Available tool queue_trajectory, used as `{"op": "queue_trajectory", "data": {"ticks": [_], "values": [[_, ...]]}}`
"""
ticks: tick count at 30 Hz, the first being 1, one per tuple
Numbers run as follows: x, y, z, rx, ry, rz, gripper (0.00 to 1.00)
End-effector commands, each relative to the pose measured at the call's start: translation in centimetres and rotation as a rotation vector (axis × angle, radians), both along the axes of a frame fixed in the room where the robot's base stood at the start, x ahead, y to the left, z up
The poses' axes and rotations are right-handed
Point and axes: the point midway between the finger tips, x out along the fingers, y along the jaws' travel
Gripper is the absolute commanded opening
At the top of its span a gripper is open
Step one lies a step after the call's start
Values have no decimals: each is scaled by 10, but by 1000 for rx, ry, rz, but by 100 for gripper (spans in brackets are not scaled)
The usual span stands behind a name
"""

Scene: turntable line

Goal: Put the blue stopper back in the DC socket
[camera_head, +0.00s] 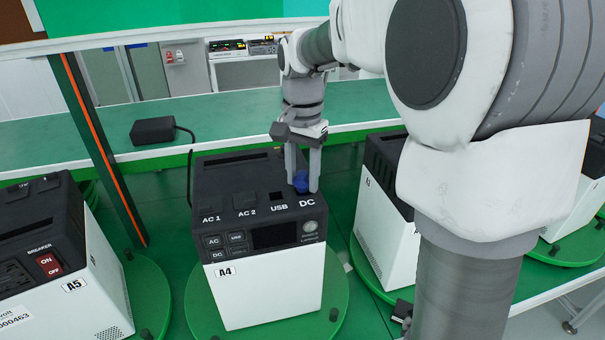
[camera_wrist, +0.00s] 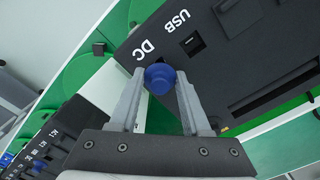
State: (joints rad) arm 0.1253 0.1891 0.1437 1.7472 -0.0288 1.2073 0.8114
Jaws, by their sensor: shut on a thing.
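The blue stopper (camera_wrist: 160,79) is between the two fingertips of my gripper (camera_wrist: 159,92), beside the DC label in the wrist view. In the head view the blue stopper (camera_head: 301,183) shows low between the fingers of my gripper (camera_head: 303,184), at the DC corner of the black top of power unit A4 (camera_head: 265,285). My gripper points down and is shut on the stopper. The DC socket itself is hidden behind the stopper and fingers. I cannot tell whether the stopper is inside the socket or just above it.
The USB socket (camera_head: 276,197) beside DC is open; AC 1 (camera_head: 210,204) and AC 2 (camera_head: 245,200) look covered. A4 stands on a green turntable (camera_head: 335,285). Unit A5 (camera_head: 85,285) is at left, another unit (camera_head: 378,200) at right. A black adapter (camera_head: 153,130) lies on the green shelf behind.

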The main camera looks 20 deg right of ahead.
Motion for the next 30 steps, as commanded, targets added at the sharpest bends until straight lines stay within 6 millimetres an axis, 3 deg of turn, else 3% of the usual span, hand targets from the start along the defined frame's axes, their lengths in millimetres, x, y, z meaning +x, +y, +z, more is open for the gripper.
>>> {"op": "queue_trajectory", "data": {"ticks": [17, 18, 23, 30], "values": [[0, 0, -13, 0, 0, 0, 0], [0, 0, -12, 0, 0, 0, 53], [0, 0, -12, -1, 1, 0, 82], [0, -1, -12, -1, 2, -1, 82]]}}
